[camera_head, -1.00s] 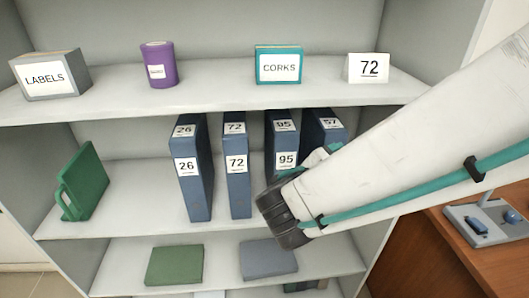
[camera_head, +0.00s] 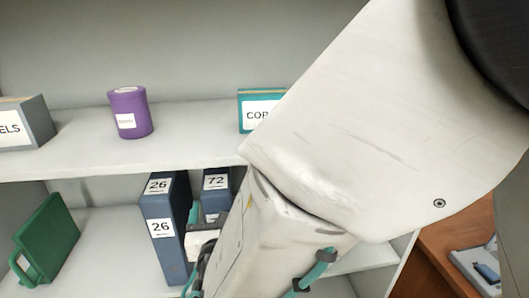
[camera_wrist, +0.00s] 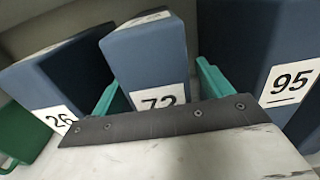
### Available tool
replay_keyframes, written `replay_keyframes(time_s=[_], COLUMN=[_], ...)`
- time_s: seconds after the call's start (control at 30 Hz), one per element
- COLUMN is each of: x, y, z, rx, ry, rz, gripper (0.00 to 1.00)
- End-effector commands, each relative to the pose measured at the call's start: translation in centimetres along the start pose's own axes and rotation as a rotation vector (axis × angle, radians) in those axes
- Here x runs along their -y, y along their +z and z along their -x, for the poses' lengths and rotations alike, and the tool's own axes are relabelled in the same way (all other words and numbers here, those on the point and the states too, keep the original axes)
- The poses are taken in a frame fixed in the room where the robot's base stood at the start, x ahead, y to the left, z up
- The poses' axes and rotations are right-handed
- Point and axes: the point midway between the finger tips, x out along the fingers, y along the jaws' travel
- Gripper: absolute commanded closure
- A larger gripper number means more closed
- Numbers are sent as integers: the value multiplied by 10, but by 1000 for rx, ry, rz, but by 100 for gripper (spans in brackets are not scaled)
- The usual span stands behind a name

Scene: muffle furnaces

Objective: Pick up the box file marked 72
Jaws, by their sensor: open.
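The blue box file marked 72 (camera_wrist: 150,62) stands upright between its neighbours in the wrist view, its front label partly hidden by my gripper's dark edge. In the head view only its upper part (camera_head: 216,184) shows; my arm hides the rest. My gripper (camera_wrist: 158,90) is open, with one teal finger on each side of the 72 file, in the gaps beside it. Whether the fingers touch the file I cannot tell. In the head view my gripper (camera_head: 197,240) is mostly hidden beside the file marked 26.
Blue box file 26 (camera_head: 163,252) stands close on the left and box file 95 (camera_wrist: 272,50) close on the right. A green case (camera_head: 50,240) leans further left. A purple tub (camera_head: 129,112), a CORKS box (camera_head: 254,100) and a LABELS box (camera_head: 22,122) stand on the shelf above.

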Motion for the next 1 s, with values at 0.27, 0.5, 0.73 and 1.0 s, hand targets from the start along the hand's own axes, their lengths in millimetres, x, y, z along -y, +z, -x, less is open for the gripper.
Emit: replay_keyframes(time_s=[0.27,0.5,0.73,1.0], x=[-1,-3,-3,-2], y=[0,0,1,2], z=[-25,-24,-24,-24], rx=[0,0,2,2], ry=[2,4,4,3], rz=[0,-1,-1,-2], gripper=[22,41,100,100])
